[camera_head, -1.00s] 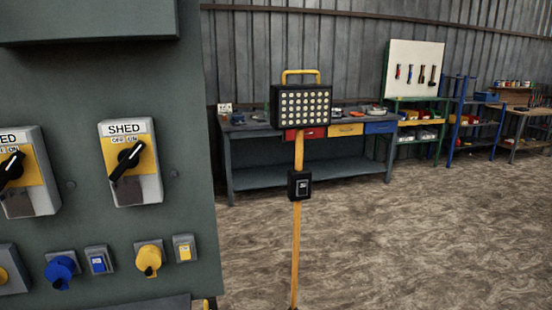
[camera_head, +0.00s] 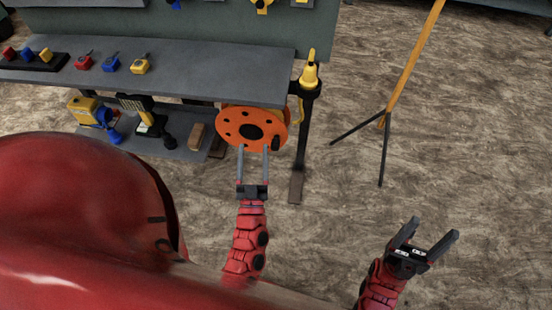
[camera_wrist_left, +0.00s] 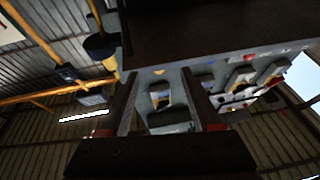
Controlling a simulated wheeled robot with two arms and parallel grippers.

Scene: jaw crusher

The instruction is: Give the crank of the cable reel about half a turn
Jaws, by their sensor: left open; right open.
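The cable reel (camera_head: 232,118) is an orange disc with dark holes and a black hub, below the right end of the bench in the head view. A small dark knob (camera_head: 276,143), seemingly the crank's handle, sits at its lower right rim. My left gripper (camera_head: 253,150) is open, its two fingers pointing at the reel and overlapping its lower edge in the picture; I cannot tell whether they touch. The knob lies just right of the right finger, not between the fingers. My right gripper (camera_head: 430,232) is open and empty over the floor. The left wrist view does not clearly show the reel.
A lower shelf (camera_head: 180,148) holds tools and a wooden block (camera_head: 197,135). A yellow tripod (camera_head: 405,70) stands further right; floor between is clear.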

